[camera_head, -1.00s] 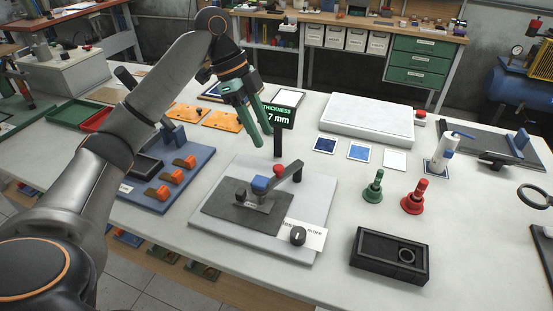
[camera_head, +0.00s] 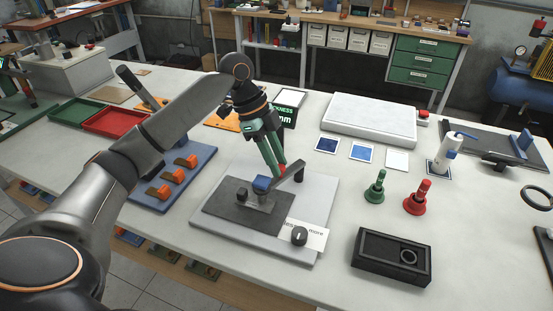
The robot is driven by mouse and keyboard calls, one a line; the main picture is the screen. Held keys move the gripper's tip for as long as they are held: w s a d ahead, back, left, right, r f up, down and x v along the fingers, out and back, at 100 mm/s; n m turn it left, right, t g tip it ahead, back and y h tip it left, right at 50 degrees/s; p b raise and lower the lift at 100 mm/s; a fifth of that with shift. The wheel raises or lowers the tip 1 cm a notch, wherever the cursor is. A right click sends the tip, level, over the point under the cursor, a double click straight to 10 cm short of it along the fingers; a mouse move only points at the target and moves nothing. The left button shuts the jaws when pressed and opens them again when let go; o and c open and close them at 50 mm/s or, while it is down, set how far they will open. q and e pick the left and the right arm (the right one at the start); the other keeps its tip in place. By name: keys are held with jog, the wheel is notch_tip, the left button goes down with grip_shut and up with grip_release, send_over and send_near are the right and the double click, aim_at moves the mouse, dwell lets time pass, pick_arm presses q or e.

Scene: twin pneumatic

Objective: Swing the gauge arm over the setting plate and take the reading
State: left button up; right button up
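The gauge stands on a light grey base board (camera_head: 322,200) at the table's centre. Its dark grey plate (camera_head: 225,212) lies on the board, with a small dark knob (camera_head: 242,194) near its back. The grey gauge arm (camera_head: 292,178) has a blue block (camera_head: 261,185) at its left end and a red knob (camera_head: 283,168) on top. My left gripper (camera_head: 276,170) points down at the red knob with its green fingers slightly apart, the tips at the knob and partly hiding it. The thickness display (camera_head: 287,113) behind is partly covered by my gripper. My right gripper is not in view.
A card and black dial (camera_head: 299,236) sit at the board's front edge. A blue tray (camera_head: 195,182) with orange-brown pieces lies left. Green (camera_head: 375,188) and red (camera_head: 418,199) handled pieces and a black box (camera_head: 391,257) stand right. Table between board and box is clear.

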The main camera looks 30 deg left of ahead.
pick_arm(q)
grip_shut()
dwell(1.1)
